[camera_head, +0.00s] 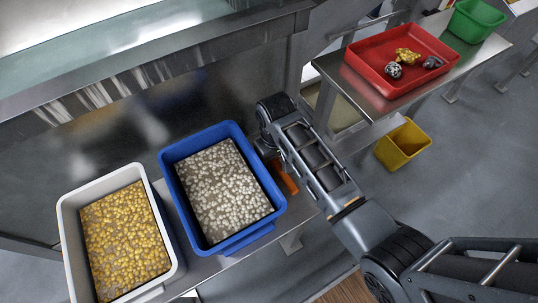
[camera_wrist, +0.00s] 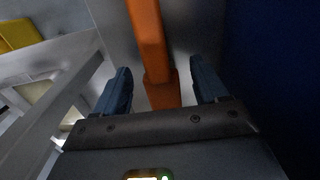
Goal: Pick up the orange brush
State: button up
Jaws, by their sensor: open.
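The orange brush (camera_head: 286,178) lies on the metal table just right of the blue bin, partly hidden by my arm in the head view. In the wrist view the orange brush (camera_wrist: 149,45) runs from the top edge down between my fingers. My gripper (camera_wrist: 162,88) is open, with one blue finger on each side of the brush. Gaps show between both fingers and the brush. In the head view my arm hides the fingertips.
The blue bin (camera_head: 171,170) with grey pieces stands close beside the brush, and a white bin (camera_head: 69,228) with yellow pieces is left of it. A red tray (camera_head: 360,60), a green bin (camera_head: 477,20) and a yellow bin (camera_head: 402,145) are at the upper right.

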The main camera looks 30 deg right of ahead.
jog(key=shift+f, duration=0.2)
jog(key=shift+c, duration=0.4)
jog(key=c, duration=1.1)
jog(key=shift+c, duration=0.2)
notch_tip(320, 180, up, 10)
jog(key=shift+r, duration=0.1)
